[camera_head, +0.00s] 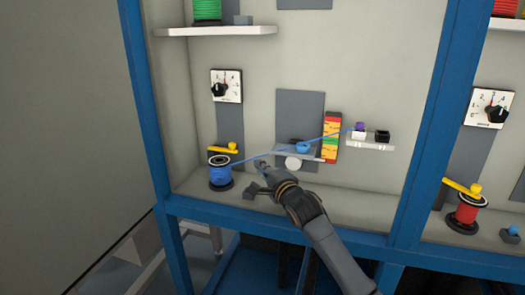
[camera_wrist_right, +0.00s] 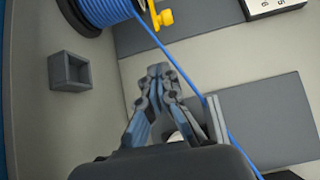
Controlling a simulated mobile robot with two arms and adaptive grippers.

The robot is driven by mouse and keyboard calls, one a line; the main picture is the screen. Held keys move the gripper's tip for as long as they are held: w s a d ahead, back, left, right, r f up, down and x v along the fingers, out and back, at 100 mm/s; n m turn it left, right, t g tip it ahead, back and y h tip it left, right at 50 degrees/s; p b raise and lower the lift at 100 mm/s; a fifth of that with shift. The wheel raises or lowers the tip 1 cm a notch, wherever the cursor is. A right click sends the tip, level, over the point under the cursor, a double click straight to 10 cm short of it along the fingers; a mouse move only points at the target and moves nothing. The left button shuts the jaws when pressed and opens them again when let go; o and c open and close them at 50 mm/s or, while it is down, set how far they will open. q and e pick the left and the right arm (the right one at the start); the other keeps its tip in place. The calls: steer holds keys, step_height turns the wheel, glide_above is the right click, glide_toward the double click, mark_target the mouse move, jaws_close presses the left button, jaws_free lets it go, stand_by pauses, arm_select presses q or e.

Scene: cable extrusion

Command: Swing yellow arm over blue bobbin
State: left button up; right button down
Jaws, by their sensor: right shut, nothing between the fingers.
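The blue bobbin (camera_head: 220,174) stands on the left of the bench, wound with blue cable. The yellow arm (camera_head: 222,150) is just behind and above it, with a round knob at its right end; it does not lie over the bobbin's top. The wrist view shows part of the bobbin (camera_wrist_right: 104,11) at the top edge and the yellow arm (camera_wrist_right: 161,18) beside it. My right gripper (camera_head: 261,166) is shut and empty, to the right of the bobbin and apart from it. Its closed fingertips (camera_wrist_right: 158,70) point toward the yellow arm. My left gripper is out of view.
The blue cable (camera_head: 275,151) runs from the bobbin up right past my gripper to a white shelf (camera_head: 370,145). A small grey box (camera_wrist_right: 70,71) sits near the bobbin. A red bobbin (camera_head: 466,213) with its own yellow arm stands in the right bay, beyond a blue post (camera_head: 428,130).

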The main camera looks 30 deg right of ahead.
steer(key=shift+a+r, duration=0.2)
steer(key=shift+a, duration=0.5)
steer(key=shift+w+d+f, duration=0.1)
steer(key=shift+w+d, duration=0.15)
steer(key=shift+w, duration=0.15)
steer(key=w, duration=0.5)
steer(key=w+b, duration=0.1)
steer(key=w, duration=0.2)
steer(key=shift+w+d, duration=0.2)
steer(key=shift+d, duration=0.1)
steer(key=shift+w, duration=0.4)
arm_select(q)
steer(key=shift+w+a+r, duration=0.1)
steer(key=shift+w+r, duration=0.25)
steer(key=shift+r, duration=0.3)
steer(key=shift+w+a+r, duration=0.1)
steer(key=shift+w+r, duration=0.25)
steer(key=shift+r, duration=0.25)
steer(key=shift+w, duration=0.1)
arm_select(e)
steer(key=shift+a, duration=0.15)
